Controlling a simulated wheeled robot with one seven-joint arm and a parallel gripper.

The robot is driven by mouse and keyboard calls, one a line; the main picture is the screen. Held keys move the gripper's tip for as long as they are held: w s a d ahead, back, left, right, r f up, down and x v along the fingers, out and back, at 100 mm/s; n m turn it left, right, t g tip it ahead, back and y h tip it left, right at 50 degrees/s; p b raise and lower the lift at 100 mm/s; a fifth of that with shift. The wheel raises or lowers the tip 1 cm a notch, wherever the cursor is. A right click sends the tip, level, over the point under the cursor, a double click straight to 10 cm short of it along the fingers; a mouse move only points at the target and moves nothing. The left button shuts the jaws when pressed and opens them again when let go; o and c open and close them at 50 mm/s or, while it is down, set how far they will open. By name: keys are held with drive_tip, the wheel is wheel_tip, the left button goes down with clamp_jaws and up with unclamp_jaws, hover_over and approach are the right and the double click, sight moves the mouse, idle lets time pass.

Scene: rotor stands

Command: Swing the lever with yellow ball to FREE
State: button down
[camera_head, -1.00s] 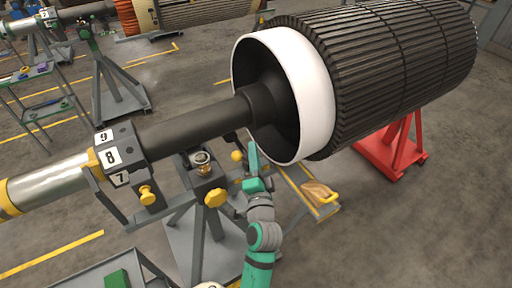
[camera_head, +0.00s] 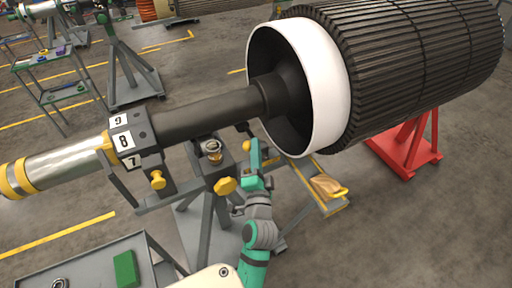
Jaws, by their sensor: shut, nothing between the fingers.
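A small yellow ball (camera_head: 247,146) shows beneath the shaft, just left of my gripper's tip; I take it for the end of the lever. The lever's arm and any FREE marking cannot be made out. My gripper (camera_head: 256,146) is teal and shut, with nothing in it. Its tip is right beside the ball in the picture; I cannot tell whether they touch. The grey stand (camera_head: 202,205) under the shaft has two larger yellow knobs (camera_head: 225,186) and a round metal fitting (camera_head: 211,151) on top.
The dark rotor shaft (camera_head: 205,113) passes above, with a block numbered 9, 8, 7 (camera_head: 124,141) and a white ring (camera_head: 327,90) close by. A red stand (camera_head: 405,150) is at right. A tray with a green block (camera_head: 126,269) is at lower left.

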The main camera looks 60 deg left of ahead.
drive_tip(key=s+d+f, duration=0.2)
drive_tip(key=d+f, duration=0.1)
drive_tip(key=d, duration=0.6)
drive_tip(key=shift+s+f, duration=0.25)
drive_tip(key=shift+f, duration=0.1)
idle(0.5)
drive_tip(key=w+d+f+m+t+h, duration=0.1)
drive_tip(key=d+f+t+h, duration=0.3)
drive_tip(key=d, duration=0.7)
drive_tip(key=w+d+f+m+t+h, duration=0.1)
drive_tip(key=w+d+f+t+h, duration=0.1)
drive_tip(key=d+f+h, duration=0.75)
drive_tip(key=s+d+r+n+h, duration=0.1)
drive_tip(key=s+d+h, duration=0.1)
drive_tip(key=s+d, duration=0.4)
drive_tip(key=s+d+r+n+t+h, duration=0.1)
drive_tip(key=s+d+r+h, duration=0.1)
drive_tip(key=s+d, duration=0.5)
drive_tip(key=d+h, duration=0.1)
drive_tip(key=d, duration=0.4)
drive_tip(key=shift+d+n, duration=0.3)
drive_tip(key=shift+d, duration=0.1)
